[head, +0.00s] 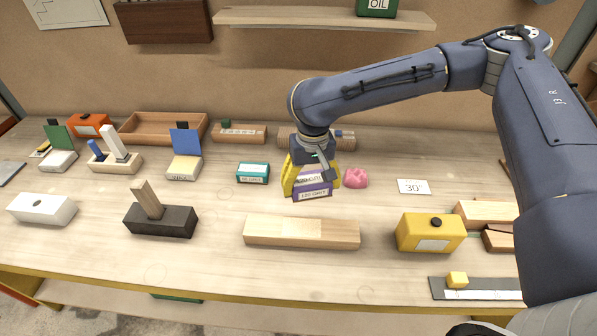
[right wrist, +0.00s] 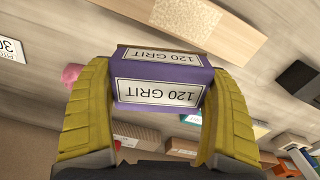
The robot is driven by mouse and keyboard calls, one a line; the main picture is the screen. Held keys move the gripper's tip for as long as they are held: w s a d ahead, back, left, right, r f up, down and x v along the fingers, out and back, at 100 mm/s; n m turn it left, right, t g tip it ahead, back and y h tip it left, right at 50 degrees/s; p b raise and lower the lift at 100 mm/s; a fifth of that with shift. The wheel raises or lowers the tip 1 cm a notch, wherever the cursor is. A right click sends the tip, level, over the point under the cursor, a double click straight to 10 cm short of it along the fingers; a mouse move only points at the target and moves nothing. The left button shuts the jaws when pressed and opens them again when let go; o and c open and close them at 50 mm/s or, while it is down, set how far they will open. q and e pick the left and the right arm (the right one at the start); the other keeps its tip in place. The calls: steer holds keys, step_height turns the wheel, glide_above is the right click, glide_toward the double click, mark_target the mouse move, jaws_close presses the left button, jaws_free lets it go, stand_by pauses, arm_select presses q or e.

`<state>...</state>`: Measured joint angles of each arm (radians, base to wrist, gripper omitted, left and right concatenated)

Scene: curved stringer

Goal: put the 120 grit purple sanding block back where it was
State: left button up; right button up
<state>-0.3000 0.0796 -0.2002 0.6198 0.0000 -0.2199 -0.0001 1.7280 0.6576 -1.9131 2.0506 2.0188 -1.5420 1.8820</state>
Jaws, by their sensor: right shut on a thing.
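The purple 120 grit sanding block (head: 313,190) has white labels and is between the yellow fingers of my right gripper (head: 311,180). The right wrist view shows it close up, with 120 GRIT on two faces of the block (right wrist: 160,88) and a yellow finger of my right gripper (right wrist: 158,115) on each side. The gripper points down and is shut on the block. The block is low over the bench or on it; I cannot tell which. My left gripper is not in view.
A teal sanding block (head: 253,172) lies to the left and a pink lump (head: 355,178) close to the right. A long pale wooden piece (head: 302,232) lies in front. A 30° card (head: 414,187) and yellow box (head: 431,232) are farther right. Bare bench surrounds the card.

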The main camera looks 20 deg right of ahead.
steer(key=w+d+r+m, duration=0.1)
steer(key=w+r+m, duration=0.1)
steer(key=w+r, duration=0.35)
steer(key=w+r+m, duration=0.1)
steer(key=w+r, duration=0.1)
steer(key=w, duration=0.7)
steer(key=f, duration=0.4)
steer(key=d+f, duration=0.1)
steer(key=f, duration=0.9)
steer(key=shift+w+d, duration=0.1)
steer(key=shift+d, duration=0.15)
steer(key=shift+f, duration=2.8)
steer(key=o, duration=0.6)
steer(key=shift+f, duration=0.15)
steer(key=o, duration=0.3)
